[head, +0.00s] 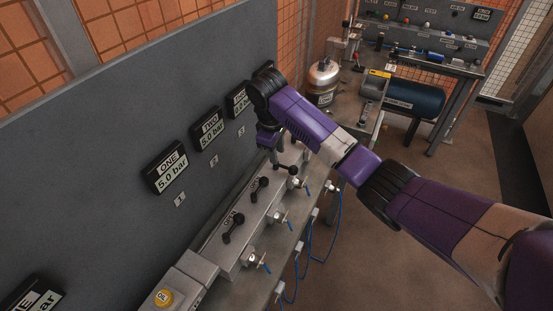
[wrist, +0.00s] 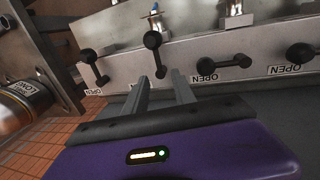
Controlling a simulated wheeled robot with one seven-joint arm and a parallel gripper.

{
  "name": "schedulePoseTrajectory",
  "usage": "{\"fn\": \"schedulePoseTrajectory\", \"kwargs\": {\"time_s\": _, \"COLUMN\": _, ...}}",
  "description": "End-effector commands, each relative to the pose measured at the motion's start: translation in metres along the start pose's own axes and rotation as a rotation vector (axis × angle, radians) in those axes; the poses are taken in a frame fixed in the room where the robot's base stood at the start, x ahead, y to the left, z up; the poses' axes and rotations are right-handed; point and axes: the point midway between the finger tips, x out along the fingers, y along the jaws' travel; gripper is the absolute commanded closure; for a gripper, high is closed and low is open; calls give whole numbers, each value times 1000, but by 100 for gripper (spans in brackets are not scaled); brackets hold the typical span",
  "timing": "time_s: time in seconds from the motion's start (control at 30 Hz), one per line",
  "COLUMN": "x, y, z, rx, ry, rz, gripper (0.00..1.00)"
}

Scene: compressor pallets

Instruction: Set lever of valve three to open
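The pressure gauges marked ONE (head: 165,168) and TWO (head: 209,130) show on the grey wall panel in the head view. A third gauge (head: 237,100) is partly hidden by my arm. My gripper (head: 273,150) points down at a black lever (head: 290,169), beyond two nearer levers, in line with the third gauge. In the wrist view my open gripper (wrist: 160,84) has its two fingers apart. A black lever (wrist: 153,50) with a round knob stands just ahead of and between the fingertips. Contact cannot be told. Its label is not visible.
Other black levers (wrist: 92,62) and (wrist: 222,64) stand on either side in the wrist view. OPEN labels (wrist: 206,80) mark the valve bench. Small taps with blue hoses (head: 280,217) line its front edge. A tank (head: 323,80) stands at the far end.

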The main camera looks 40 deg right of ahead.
Motion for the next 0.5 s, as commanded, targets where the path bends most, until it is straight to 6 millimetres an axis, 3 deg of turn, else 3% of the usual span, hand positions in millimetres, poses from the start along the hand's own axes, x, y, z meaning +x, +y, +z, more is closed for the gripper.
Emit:
{"fn": "schedulePoseTrajectory", "kwargs": {"time_s": 0.23, "x": 35, "y": 0, "z": 0, "rx": 1, "ry": -1, "rz": 0, "gripper": 68}}
{"fn": "schedulePoseTrajectory", "kwargs": {"time_s": 0.5, "x": 49, "y": 0, "z": 0, "rx": 0, "ry": 2, "rz": 1, "gripper": 68}}
